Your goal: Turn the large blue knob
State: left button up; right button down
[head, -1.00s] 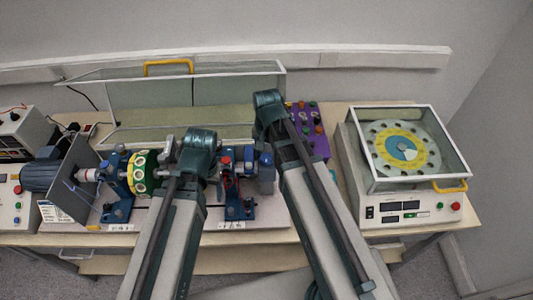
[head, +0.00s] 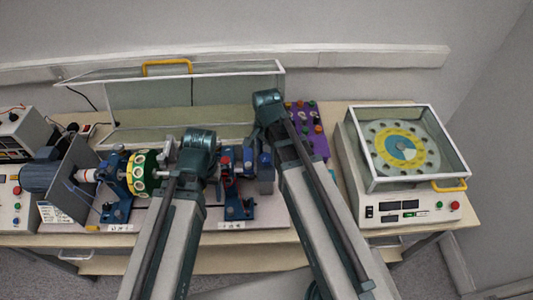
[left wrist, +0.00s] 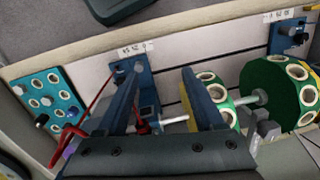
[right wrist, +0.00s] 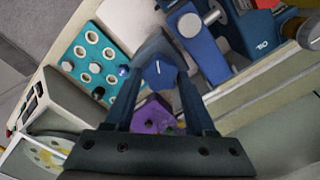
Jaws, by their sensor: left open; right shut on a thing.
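The large blue knob (right wrist: 158,72), with a white line on its top, sits between the fingers of my right gripper (right wrist: 160,88) in the right wrist view. The fingers are shut on its sides.
A green and yellow rotor disc (head: 144,174) lies left of my left gripper. A teal plate with holes (right wrist: 97,62) lies near the knob. A purple button panel (head: 312,135) and a device with a clear lid (head: 360,200) stand right. A raised clear guard (head: 235,95) stands behind.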

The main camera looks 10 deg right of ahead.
aim_at(267, 156)
jog(key=shift+c, duration=1.1)
grip_release()
jog(key=shift+r, duration=0.15)
notch_tip(267, 156, up, 14)
jog(key=p, duration=1.4)
jog(key=shift+f, duration=0.2)
